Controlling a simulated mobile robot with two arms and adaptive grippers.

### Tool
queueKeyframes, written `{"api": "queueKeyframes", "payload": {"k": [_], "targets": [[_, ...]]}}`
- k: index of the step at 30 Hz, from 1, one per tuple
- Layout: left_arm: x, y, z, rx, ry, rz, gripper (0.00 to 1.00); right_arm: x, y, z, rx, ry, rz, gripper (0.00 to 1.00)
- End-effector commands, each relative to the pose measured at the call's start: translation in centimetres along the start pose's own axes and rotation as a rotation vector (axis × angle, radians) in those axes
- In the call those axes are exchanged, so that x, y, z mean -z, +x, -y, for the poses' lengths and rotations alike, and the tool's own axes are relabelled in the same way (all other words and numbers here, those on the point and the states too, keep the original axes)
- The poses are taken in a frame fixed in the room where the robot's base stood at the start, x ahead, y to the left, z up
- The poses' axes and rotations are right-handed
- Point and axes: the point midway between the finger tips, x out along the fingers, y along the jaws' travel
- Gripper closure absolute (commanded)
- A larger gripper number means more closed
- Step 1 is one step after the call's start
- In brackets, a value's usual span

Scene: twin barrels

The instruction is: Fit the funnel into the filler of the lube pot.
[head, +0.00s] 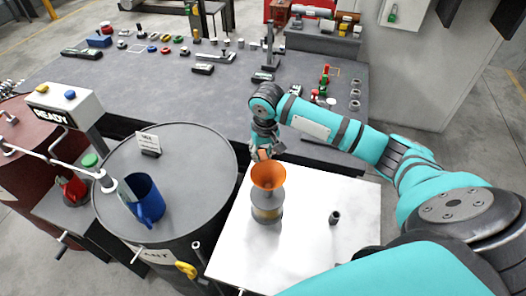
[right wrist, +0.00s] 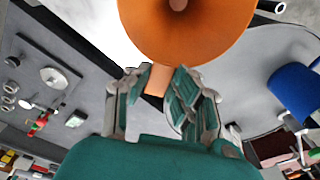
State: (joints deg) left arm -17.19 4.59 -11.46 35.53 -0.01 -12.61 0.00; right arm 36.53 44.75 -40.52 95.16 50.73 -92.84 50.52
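The orange funnel (head: 268,175) is upright, wide mouth up, directly above the lube pot (head: 266,210) in the head view. The pot is a grey and tan round vessel on the white tabletop. The funnel hides the pot's filler, so I cannot tell whether the spout is in it or just above it. My right gripper (head: 264,150) is at the funnel's far side. In the right wrist view the funnel (right wrist: 185,35) fills the top, and my right gripper (right wrist: 160,90) is closed on its orange tab. My left gripper is not in view.
A small black part (head: 335,217) stands on the white tabletop (head: 310,255). Left of it is a grey barrel (head: 195,160) with a blue jug (head: 146,200) and a sign. The grey bench (head: 225,98) behind carries many small parts.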

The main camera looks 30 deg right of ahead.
Motion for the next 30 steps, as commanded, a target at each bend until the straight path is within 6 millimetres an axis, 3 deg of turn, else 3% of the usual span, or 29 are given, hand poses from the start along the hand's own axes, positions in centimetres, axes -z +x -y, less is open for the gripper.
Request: {"api": "queueKeyframes", "payload": {"k": [1, 6, 17, 30], "targets": [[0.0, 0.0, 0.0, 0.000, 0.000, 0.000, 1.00, 0.0, 0.0, 0.0, 0.000, 0.000, 0.000, 0.73], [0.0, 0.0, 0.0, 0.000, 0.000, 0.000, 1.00, 0.0, 0.0, 0.0, 0.000, 0.000, 0.000, 0.53], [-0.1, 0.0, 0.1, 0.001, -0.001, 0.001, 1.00, 0.1, -0.8, 0.0, 0.001, 0.001, 0.000, 0.53], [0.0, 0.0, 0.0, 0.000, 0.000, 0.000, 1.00, 0.1, -9.3, 0.0, 0.001, -0.001, -0.004, 0.53]]}}
